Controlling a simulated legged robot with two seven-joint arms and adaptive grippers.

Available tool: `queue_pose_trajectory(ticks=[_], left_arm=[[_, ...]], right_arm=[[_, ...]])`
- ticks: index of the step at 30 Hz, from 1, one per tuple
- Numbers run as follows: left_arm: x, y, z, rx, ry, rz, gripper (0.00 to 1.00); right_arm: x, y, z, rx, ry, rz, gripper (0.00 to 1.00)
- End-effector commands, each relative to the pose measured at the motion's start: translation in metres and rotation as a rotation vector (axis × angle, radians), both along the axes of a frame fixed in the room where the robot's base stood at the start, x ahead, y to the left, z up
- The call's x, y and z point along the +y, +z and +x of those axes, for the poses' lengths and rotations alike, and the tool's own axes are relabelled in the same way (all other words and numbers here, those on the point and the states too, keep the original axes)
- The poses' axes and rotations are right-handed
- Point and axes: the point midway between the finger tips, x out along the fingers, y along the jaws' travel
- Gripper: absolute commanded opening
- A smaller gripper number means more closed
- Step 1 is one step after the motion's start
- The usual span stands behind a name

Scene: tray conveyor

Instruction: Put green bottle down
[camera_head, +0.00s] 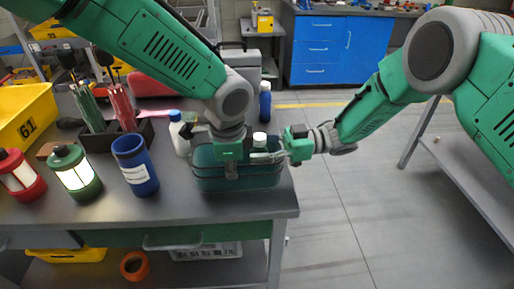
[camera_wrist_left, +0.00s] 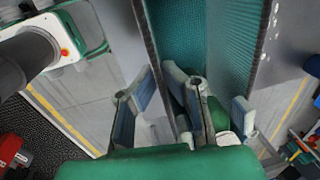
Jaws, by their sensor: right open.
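A teal bin (camera_head: 208,181) sits at the front right corner of the workbench. A bottle with a white cap (camera_head: 260,137) stands up at the bin's far right side. A green body with a white end (camera_wrist_left: 217,113) beside my left fingers looks like this green bottle; its lower part is hidden. My right gripper (camera_head: 268,156) reaches in from the right and is open at the bottle.
The floor (camera_head: 345,210) at right is clear.

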Motion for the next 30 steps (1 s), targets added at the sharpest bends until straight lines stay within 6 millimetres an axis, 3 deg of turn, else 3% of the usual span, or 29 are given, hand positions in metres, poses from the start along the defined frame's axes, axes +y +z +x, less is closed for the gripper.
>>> queue_pose_trajectory(ticks=[1,4,15,19,24,30], left_arm=[[-0.001,0.001,0.001,-0.003,-0.001,-0.002,0.00],[-0.001,0.001,0.001,-0.004,-0.001,-0.001,0.00],[-0.001,0.001,0.000,-0.004,0.000,0.000,0.00],[-0.001,0.001,0.000,-0.003,0.000,0.000,0.00],[0.000,0.001,0.000,-0.003,0.000,-0.001,0.00],[0.001,0.001,-0.001,-0.002,0.000,-0.001,0.00]], right_arm=[[-0.001,-0.007,-0.004,0.015,0.001,-0.015,0.49],[-0.001,0.004,-0.004,0.015,0.001,-0.014,0.49],[-0.083,0.008,0.005,0.008,-0.002,-0.008,0.49],[-0.104,0.009,0.006,0.008,0.000,-0.007,0.49],[-0.117,0.010,0.008,0.007,0.001,-0.007,0.49],[-0.119,0.010,0.008,0.007,0.001,-0.007,0.49]])
